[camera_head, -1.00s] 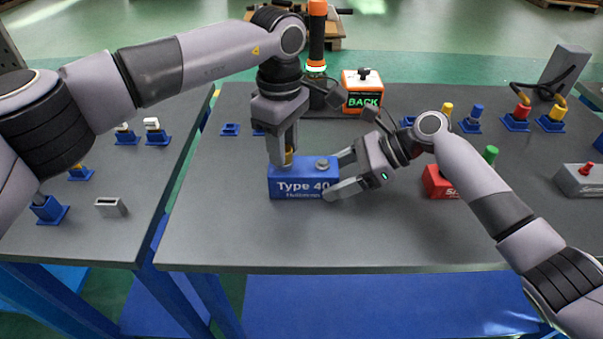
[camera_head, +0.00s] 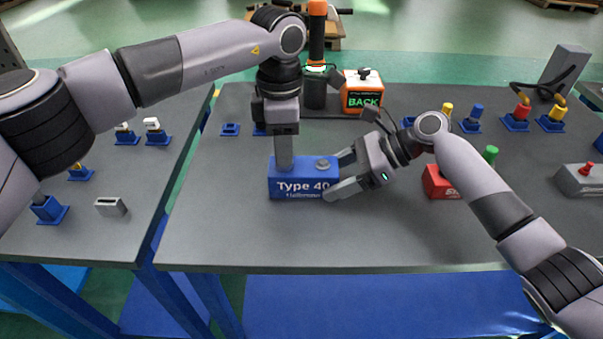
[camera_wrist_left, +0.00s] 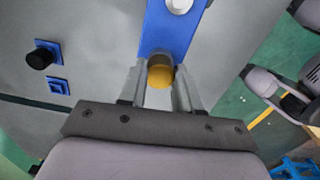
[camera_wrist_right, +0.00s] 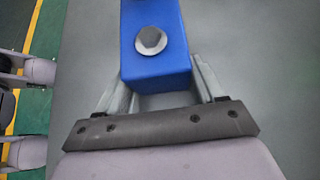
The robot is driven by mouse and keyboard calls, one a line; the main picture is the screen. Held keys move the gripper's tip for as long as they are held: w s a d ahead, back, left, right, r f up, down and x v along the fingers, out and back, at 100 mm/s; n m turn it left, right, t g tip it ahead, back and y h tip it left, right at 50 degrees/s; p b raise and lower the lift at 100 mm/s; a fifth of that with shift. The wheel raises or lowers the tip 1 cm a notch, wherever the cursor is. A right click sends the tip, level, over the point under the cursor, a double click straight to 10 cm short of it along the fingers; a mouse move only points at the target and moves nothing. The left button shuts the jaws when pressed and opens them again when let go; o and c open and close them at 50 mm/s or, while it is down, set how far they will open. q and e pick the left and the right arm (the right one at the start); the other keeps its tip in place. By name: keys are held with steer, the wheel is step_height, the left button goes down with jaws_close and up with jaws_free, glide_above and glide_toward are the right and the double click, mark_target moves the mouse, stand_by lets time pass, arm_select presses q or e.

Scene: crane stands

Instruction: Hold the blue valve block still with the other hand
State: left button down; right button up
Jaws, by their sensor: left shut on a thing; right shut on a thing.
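The blue valve block (camera_head: 303,186), marked "Type 40", stands on the middle table. My left gripper (camera_head: 284,168) points straight down over its left part. In the left wrist view its fingers are shut on the yellow knob (camera_wrist_left: 160,72) on top of the block (camera_wrist_left: 170,32). In the head view that knob is hidden behind the fingers. My right gripper (camera_head: 340,173) is shut on the right end of the block, one finger on the near side and one on the far side.
A red block (camera_head: 438,184) stands right of my right gripper. An orange box marked "BACK" (camera_head: 362,95) and a dark, orange-topped post (camera_head: 316,60) stand behind. Blue-based fittings (camera_head: 516,118) line the far right. The front of the table (camera_head: 300,240) is clear.

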arm_select(q)
steer(key=shift+r+n, duration=0.15)
steer(key=shift+n, duration=1.05)
steer(key=shift+n, duration=0.9)
steer(key=n, duration=0.3)
steer(key=shift+n, duration=0.9)
steer(key=n, duration=0.3)
steer(key=shift+n, duration=0.4)
steer(key=n, duration=0.5)
